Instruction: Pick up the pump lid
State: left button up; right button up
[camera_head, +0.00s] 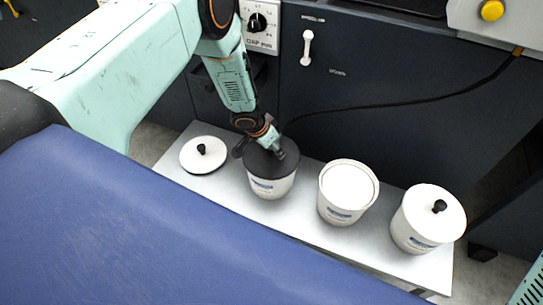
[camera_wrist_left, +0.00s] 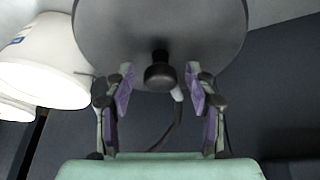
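The dark grey pump lid (camera_head: 262,160) sits on top of a white pot (camera_head: 270,187) on the bench. A black cable runs from its side toward the machine. My left gripper (camera_head: 264,146) is right above this lid and hides part of it. In the left wrist view the lid (camera_wrist_left: 160,25) fills the top middle, with its black knob (camera_wrist_left: 160,75) facing the camera. My left gripper (camera_wrist_left: 160,98) is open there, one finger on each side of the knob, with gaps showing. My right gripper is not in view.
A white lid with a black knob (camera_head: 203,154) lies on the light bench (camera_head: 300,217) to the left. To the right stand an open white pot (camera_head: 348,193) and a lidded white pot (camera_head: 428,219). The dark machine front (camera_head: 390,85) rises behind. A blue surface (camera_head: 130,230) fills the foreground.

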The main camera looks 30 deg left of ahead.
pick_arm(q)
jog(key=shift+f, duration=0.1)
jog(key=c, duration=0.4)
jog(key=shift+w, duration=0.1)
grip_shut()
notch_tip(320, 180, up, 10)
jog(key=p, duration=0.5)
jog(key=shift+r+p, duration=2.1)
jog(key=shift+p, duration=0.7)
